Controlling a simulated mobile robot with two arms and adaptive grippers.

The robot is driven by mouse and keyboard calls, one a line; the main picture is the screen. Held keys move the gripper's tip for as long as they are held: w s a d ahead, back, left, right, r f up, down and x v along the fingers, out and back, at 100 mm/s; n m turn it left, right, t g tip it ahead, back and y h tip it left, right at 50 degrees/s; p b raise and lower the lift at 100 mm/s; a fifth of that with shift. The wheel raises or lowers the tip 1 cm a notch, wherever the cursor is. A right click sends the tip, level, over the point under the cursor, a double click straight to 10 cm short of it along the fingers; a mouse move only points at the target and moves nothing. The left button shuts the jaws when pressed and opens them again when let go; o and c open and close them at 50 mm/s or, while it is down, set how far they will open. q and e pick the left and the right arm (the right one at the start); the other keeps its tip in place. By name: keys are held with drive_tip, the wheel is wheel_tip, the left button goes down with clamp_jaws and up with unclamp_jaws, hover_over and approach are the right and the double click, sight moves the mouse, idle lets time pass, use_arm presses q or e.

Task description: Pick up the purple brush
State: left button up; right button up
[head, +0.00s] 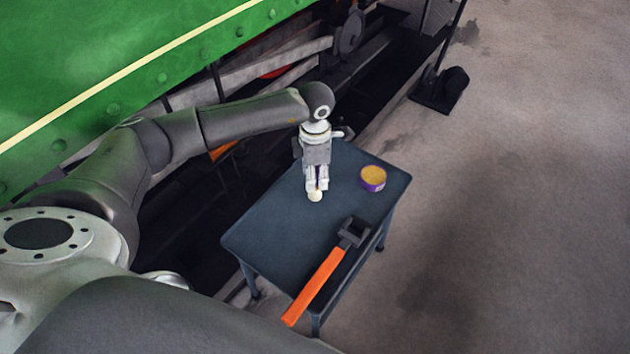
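My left gripper (317,185) points down over the dark table (270,222) near its middle. Its fingers are close together, with a narrow strip of purple brush (317,178) showing between them. A rounded cream end (315,196) sticks out below the fingertips, at or just above the tabletop. The fingers hide most of the brush, and I cannot tell whether it touches the table. My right gripper is not in view.
A round purple tin (373,184) with a tan top stands on the table, right of the gripper. A hammer with an orange handle (316,285) lies at the front, its handle overhanging the edge. The green tram side (110,60) rises at the left.

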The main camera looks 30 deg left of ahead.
use_arm(q)
clamp_jaws()
drive_tip(key=shift+r, duration=0.1)
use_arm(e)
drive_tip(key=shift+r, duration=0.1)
